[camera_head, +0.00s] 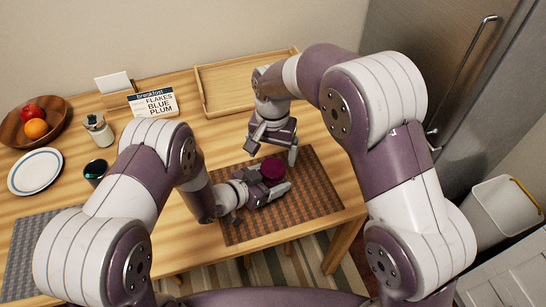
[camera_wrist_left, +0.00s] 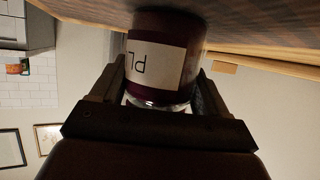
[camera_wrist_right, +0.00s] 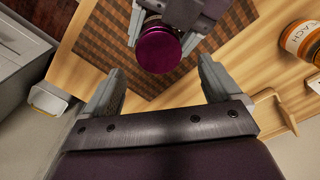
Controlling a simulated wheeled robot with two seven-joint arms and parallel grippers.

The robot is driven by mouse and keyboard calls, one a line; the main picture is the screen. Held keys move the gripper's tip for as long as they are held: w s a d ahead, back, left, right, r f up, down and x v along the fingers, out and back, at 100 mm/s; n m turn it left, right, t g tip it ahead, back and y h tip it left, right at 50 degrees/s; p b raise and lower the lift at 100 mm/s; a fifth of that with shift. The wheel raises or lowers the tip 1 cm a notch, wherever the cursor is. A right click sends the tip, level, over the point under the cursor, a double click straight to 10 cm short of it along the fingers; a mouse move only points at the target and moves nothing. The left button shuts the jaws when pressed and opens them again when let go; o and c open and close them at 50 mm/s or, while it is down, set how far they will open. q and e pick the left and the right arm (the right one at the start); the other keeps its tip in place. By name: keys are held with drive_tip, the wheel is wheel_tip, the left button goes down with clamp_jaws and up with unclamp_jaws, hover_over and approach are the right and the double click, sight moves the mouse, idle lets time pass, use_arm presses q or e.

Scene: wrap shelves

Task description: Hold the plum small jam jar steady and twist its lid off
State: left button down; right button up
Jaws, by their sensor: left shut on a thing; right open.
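The plum jam jar has a magenta lid (camera_head: 273,168) facing up in the head view, over the brown checked mat (camera_head: 318,196). The lid, seated on the jar, shows as a round disc in the right wrist view (camera_wrist_right: 158,50). In the left wrist view the dark jar (camera_wrist_left: 152,25) has a pale label reading "PL". My left gripper (camera_head: 268,189) is shut on the jar's body from the side. My right gripper (camera_head: 273,146) is open and empty, above and behind the jar, its fingers pointing towards the lid but apart from it (camera_wrist_right: 161,78).
A wooden tray (camera_head: 205,92) and a breakfast sign (camera_head: 155,103) stand at the back. A peach-labelled jar (camera_wrist_right: 302,40) shows in the right wrist view. A fruit bowl (camera_head: 14,128), plate (camera_head: 35,171) and dark cup (camera_head: 95,172) are left. The mat's right side is clear.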

sight(273, 167)
drive_tip(key=r, duration=0.1)
drive_tip(key=r+m, duration=0.1)
drive_tip(key=r, duration=0.1)
drive_tip(key=shift+w+a, duration=0.1)
drive_tip(key=shift+w, duration=0.1)
drive_tip(key=shift+s+f+m, duration=0.1)
drive_tip(key=shift+s+m, duration=0.2)
drive_tip(key=shift+m, duration=0.2)
wheel_tip(273, 167, down, 8)
drive_tip(key=shift+r, duration=0.2)
drive_tip(key=c, duration=1.1)
drive_tip(key=n, duration=0.3)
drive_tip(key=o, duration=1.2)
drive_tip(key=shift+c, duration=0.2)
